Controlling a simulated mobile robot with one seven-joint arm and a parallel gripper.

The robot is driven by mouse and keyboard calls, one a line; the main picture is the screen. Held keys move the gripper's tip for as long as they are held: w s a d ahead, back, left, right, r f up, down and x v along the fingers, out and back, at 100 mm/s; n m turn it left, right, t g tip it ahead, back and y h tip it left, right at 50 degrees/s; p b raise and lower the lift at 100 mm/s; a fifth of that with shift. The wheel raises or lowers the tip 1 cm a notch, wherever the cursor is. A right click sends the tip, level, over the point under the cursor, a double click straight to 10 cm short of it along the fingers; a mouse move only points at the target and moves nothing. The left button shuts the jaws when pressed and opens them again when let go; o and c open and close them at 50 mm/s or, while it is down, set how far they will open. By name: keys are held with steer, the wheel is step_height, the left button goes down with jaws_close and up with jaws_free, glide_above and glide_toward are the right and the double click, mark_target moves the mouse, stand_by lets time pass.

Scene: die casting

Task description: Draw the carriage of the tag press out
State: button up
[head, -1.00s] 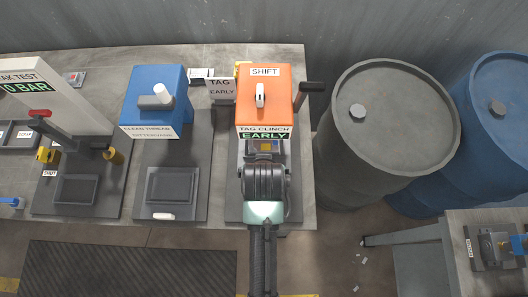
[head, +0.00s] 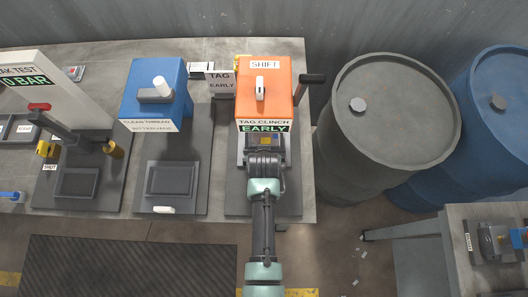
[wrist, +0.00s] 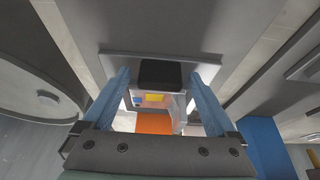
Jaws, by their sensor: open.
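The tag press is an orange housing (head: 264,92) labelled "SHIFT" on top, with a "TAG CLINCH" panel (head: 264,125) reading "EARLY". A small yellow and blue piece (head: 266,140) shows under its front; it also shows in the wrist view (wrist: 153,99). My arm covers most of the carriage area in the head view. In the wrist view my gripper (wrist: 160,80) is open, its two blue fingers either side of a black block (wrist: 160,73) that looks like the carriage's handle. I cannot tell if the fingers touch either.
A dark lever (head: 311,79) sticks out at the press's right side. A blue machine (head: 155,92) stands to its left, with a leak test stand beyond. A grey drum (head: 395,110) and a blue drum (head: 500,130) stand to the right.

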jaws_close()
stand_by(0.4)
steer(key=s+p, duration=0.6)
steer(key=s, duration=0.8)
steer(key=shift+s+f, duration=0.1)
steer(key=shift+s, duration=0.25)
